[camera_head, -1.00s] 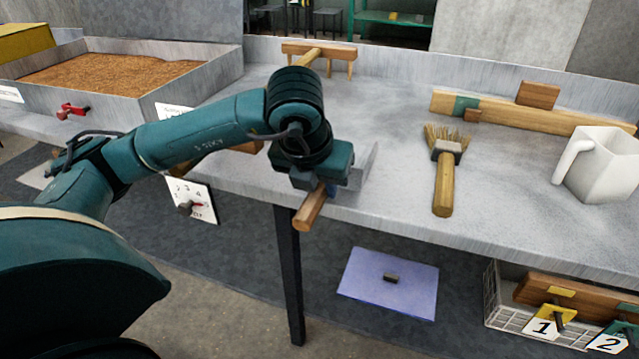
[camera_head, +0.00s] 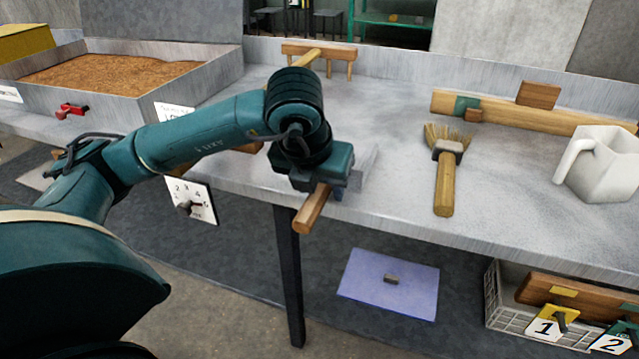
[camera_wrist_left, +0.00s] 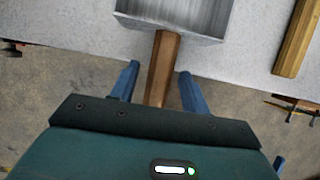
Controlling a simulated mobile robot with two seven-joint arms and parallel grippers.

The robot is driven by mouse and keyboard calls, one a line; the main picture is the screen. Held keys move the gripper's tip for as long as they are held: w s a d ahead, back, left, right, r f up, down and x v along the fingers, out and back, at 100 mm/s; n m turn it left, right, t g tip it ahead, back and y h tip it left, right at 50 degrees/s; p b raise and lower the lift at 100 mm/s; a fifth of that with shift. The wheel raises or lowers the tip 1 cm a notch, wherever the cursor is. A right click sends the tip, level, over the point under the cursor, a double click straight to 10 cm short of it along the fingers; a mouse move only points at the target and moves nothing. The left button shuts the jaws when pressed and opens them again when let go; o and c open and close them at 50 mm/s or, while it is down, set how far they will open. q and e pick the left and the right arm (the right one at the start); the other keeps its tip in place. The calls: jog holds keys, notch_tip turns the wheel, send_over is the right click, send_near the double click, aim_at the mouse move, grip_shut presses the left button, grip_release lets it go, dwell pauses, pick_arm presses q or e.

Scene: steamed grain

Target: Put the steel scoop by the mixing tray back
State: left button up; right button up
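The steel scoop lies near the front edge of the grey bench. Its metal pan shows in the left wrist view (camera_wrist_left: 172,22) and partly in the head view (camera_head: 369,160). Its wooden handle (camera_head: 312,211) sticks out over the bench edge. My left gripper (camera_wrist_left: 157,88) has its blue fingers on either side of the handle (camera_wrist_left: 164,65), with a gap on both sides, so it is open around it. My left wrist hides much of the scoop in the head view. The mixing tray (camera_head: 190,92), holding brown grain, stands at the left. My right gripper is not in view.
A brush (camera_head: 446,175) lies to the right of the scoop. Farther right are a white jug (camera_head: 605,165) and a long wooden board (camera_head: 580,120). A wooden rack (camera_head: 333,56) stands at the back. The middle of the bench is clear.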

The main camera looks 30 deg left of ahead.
pick_arm(q)
jog(key=shift+o, duration=0.3)
jog(key=p+v, duration=0.4)
jog(key=v, duration=0.9)
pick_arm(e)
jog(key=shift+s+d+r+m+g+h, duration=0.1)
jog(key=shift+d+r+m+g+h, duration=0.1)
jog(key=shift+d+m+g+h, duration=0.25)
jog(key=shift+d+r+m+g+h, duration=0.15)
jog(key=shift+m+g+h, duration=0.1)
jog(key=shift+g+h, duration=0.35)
pick_arm(q)
jog(key=shift+s+r+p, duration=0.1)
jog(key=shift+r+p, duration=0.05)
jog(key=shift+p, duration=0.15)
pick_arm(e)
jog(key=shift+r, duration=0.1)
